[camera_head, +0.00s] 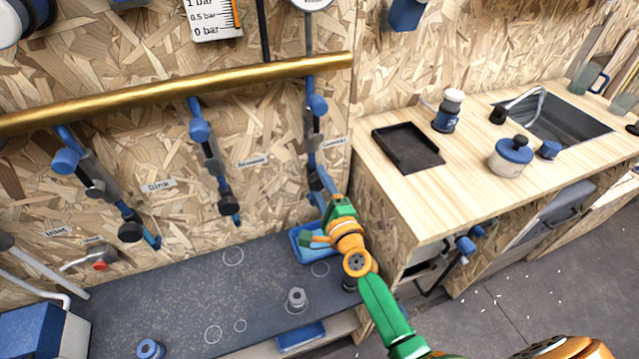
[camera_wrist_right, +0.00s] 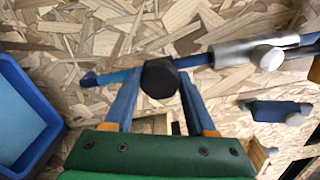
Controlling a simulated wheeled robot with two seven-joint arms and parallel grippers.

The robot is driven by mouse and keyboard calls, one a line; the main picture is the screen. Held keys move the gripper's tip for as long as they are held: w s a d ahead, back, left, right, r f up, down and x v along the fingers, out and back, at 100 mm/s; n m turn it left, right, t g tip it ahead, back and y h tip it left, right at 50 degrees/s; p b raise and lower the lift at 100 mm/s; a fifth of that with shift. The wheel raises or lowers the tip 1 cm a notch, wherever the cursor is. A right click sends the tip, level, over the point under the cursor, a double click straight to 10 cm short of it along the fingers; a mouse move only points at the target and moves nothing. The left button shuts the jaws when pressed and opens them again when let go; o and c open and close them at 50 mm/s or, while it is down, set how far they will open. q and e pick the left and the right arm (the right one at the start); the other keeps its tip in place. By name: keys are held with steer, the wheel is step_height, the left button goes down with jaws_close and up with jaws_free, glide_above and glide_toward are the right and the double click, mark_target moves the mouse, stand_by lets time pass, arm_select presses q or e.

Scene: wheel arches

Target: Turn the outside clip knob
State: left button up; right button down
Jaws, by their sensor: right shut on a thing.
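The rightmost blue and grey pipe (camera_head: 311,130) runs down the chipboard wall below the brass pipe, beside a small label (camera_head: 333,143) that is hard to read. A black knob (camera_head: 315,182) sits near its lower end. In the right wrist view the black faceted knob (camera_wrist_right: 160,78) is between the blue fingers of my right gripper (camera_wrist_right: 160,75). My right gripper (camera_head: 328,197) is shut on this knob, reaching it from the front. The gripper partly hides the pipe's lower end in the head view. My left gripper is not in view.
A blue tray (camera_head: 303,246) lies close below my right gripper on the dark bench (camera_head: 180,290). A wooden counter (camera_head: 440,190) with a black tray (camera_head: 407,149) stands to the right. Other valve pipes hang left, under the brass pipe (camera_head: 180,92).

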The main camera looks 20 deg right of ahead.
mark_target(320, 186)
steer(key=shift+c, duration=1.1)
jaws_free()
steer(key=s, duration=0.7)
steer(key=shift+d, duration=0.1)
